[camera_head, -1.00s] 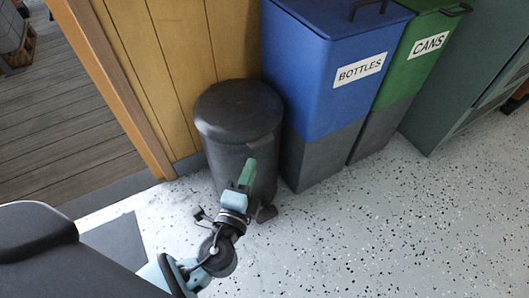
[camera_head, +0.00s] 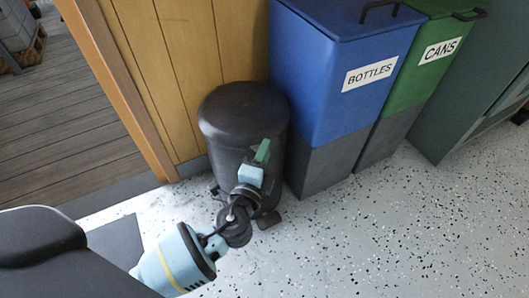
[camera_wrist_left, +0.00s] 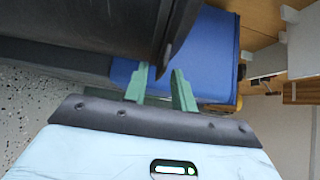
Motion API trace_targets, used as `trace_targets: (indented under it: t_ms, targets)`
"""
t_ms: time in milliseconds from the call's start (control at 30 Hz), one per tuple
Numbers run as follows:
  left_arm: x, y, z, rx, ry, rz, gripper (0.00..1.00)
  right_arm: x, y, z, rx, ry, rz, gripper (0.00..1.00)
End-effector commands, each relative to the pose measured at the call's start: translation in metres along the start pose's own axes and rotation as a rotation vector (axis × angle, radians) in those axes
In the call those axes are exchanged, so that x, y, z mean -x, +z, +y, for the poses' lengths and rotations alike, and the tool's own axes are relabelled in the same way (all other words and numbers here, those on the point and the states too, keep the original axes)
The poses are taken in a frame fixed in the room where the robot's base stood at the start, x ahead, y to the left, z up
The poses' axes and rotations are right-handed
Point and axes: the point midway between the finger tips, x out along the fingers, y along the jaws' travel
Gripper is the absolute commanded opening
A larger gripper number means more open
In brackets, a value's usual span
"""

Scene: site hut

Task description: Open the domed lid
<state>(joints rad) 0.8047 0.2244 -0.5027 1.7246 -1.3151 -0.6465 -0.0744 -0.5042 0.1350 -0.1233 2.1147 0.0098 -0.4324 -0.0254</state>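A black round bin with a domed lid (camera_head: 243,108) stands on the floor against the wooden wall. The lid is down on the body. My left gripper (camera_head: 263,150) is in front of the bin, near the lid's front edge. In the left wrist view its two green fingers (camera_wrist_left: 162,84) are apart. The dark bin (camera_wrist_left: 75,28) fills the upper left there, and a thin dark lip (camera_wrist_left: 166,62) on it lies just ahead of the gap between the fingertips. I cannot tell whether they touch. My right gripper is not in view.
A blue bottles bin (camera_head: 330,75) stands close on the right of the black bin, with a green cans bin (camera_head: 418,75) beyond it. A pedal (camera_head: 268,219) sticks out at the black bin's foot. The speckled floor (camera_head: 400,235) at right is clear.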

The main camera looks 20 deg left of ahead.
Motion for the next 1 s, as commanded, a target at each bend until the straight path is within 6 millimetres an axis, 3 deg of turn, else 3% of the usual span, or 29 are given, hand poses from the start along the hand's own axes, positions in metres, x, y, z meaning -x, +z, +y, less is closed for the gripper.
trace_targets:
  t_ms: [300, 500, 1000]
  targets:
    - [-0.0028, 0.0002, 0.0001, 0.000, 0.001, 0.000, 0.26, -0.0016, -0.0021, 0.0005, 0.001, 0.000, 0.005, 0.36]
    - [-0.0026, 0.0002, 0.0001, 0.000, 0.001, 0.000, 0.00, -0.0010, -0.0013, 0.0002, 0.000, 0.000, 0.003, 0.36]
    - [-0.0024, 0.0002, 0.0003, 0.000, 0.001, 0.000, 0.00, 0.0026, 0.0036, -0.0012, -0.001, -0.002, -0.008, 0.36]
